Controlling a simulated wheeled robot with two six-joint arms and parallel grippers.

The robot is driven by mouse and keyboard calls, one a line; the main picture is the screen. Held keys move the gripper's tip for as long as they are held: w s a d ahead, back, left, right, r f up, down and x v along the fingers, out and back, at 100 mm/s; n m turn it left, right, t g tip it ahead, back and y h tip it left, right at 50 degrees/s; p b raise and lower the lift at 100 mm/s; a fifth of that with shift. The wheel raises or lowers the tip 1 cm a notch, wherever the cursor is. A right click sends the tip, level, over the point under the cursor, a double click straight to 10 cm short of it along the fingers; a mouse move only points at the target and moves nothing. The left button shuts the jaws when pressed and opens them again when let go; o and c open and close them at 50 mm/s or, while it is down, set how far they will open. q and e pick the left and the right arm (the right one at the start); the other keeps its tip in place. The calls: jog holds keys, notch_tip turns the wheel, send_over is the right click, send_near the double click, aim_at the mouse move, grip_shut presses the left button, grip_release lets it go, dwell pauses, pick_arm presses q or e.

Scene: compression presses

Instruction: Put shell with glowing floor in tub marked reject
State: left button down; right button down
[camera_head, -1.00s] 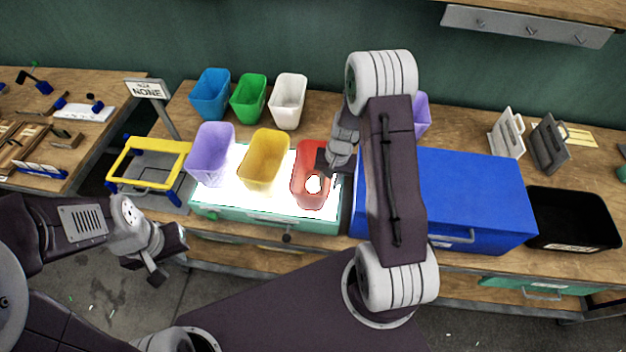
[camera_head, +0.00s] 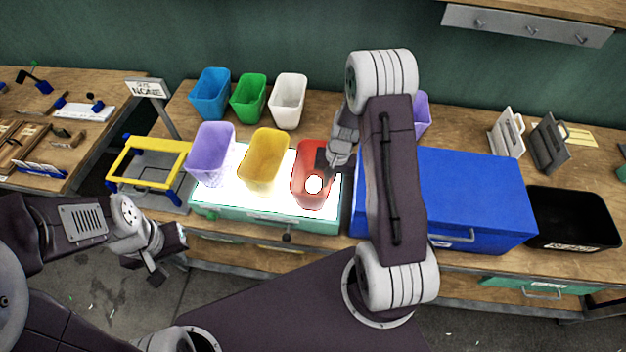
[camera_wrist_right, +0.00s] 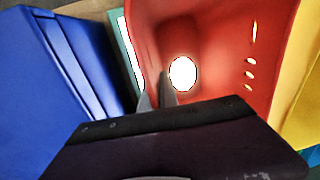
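A red shell (camera_head: 301,187) stands upright on the lit panel (camera_head: 247,205), with a bright round spot in its floor. In the right wrist view the red shell (camera_wrist_right: 215,75) shows the same white glowing spot. My right gripper (camera_head: 321,165) is at the red shell's right rim. Its two narrow fingers (camera_wrist_right: 156,97) are close together by the wall; I cannot tell whether they press on it. A black tub (camera_head: 575,215) with a white label stands at the far right; its print is too small to read. My left gripper (camera_head: 171,262) is empty, fingers apart, in front of the bench.
Purple (camera_head: 211,155) and yellow (camera_head: 263,160) shells share the panel. Blue (camera_head: 210,95), green (camera_head: 248,98) and white (camera_head: 288,102) shells stand behind. A large blue box (camera_head: 475,190) stands between the panel and black tub. A yellow-framed holder (camera_head: 150,148) is at left.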

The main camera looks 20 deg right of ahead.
jog(key=shift+r, duration=0.1)
dwell(0.8)
jog(key=shift+r, duration=0.3)
jog(key=r, duration=0.2)
jog(key=s+r+b, duration=0.1)
jog(key=shift+a+r, duration=0.1)
jog(key=shift+r, duration=0.3)
jog(key=s+a+r+b, duration=0.1)
jog(key=s+a+r, duration=0.1)
jog(key=s+r, duration=0.4)
jog(key=s, duration=0.4)
jog(key=shift+s+a+r, duration=0.2)
jog(key=shift+a, duration=0.05)
